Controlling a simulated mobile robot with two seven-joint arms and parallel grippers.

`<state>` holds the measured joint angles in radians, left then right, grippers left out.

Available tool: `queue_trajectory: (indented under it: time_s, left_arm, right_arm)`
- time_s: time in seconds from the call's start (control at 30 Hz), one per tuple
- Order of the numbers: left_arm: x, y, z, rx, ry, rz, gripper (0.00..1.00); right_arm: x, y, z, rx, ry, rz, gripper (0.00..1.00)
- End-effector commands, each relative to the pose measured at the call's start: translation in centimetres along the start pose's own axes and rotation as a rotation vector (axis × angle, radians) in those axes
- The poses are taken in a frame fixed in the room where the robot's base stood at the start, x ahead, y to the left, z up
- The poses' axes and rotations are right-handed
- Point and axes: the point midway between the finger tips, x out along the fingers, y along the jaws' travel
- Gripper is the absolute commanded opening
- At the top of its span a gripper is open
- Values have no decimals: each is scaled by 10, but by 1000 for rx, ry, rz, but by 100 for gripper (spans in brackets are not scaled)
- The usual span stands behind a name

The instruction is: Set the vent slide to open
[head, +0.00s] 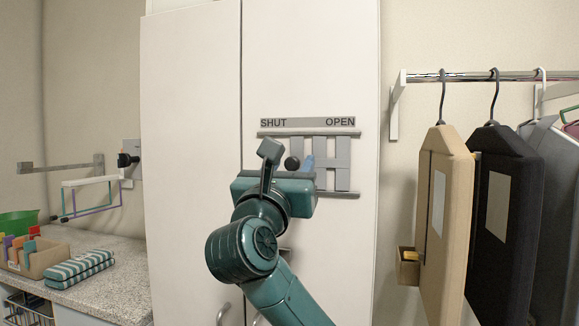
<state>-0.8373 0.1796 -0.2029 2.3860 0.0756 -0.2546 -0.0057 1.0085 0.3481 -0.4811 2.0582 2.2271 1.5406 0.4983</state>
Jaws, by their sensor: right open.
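The vent slide (342,155) is a grey slatted plate between two horizontal rails on a tall white cabinet door. A label strip (308,122) above it reads SHUT at the left and OPEN at the right. My gripper hides the lower left of the vent. My left gripper is out of view.
Garment bags (445,210) hang from a rail (470,76) at the right. A counter (95,265) at the left holds a striped folded cloth (80,268) and a box (35,257). A wall bracket (62,166) is above it. The upper cabinet doors are clear.

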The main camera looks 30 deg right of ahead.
Motion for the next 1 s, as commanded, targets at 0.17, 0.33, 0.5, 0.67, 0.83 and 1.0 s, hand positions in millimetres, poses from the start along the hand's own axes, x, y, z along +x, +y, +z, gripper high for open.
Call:
queue_trajectory:
  time_s: [0.17,0.33,0.5,0.67,0.83,1.0]
  left_arm:
    - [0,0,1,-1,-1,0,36]
    - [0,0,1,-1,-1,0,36]
    - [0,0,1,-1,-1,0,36]
    - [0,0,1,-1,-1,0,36]
    - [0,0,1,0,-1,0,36]
    - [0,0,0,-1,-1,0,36]
  right_arm:
    - [0,0,0,0,0,0,42]
    - [0,0,0,0,0,0,28]
    - [0,0,0,-1,0,0,15]
    - [-1,0,0,-1,0,1,2]
    - [-1,0,0,-1,1,1,0]
    - [-1,-1,0,0,2,3,0]
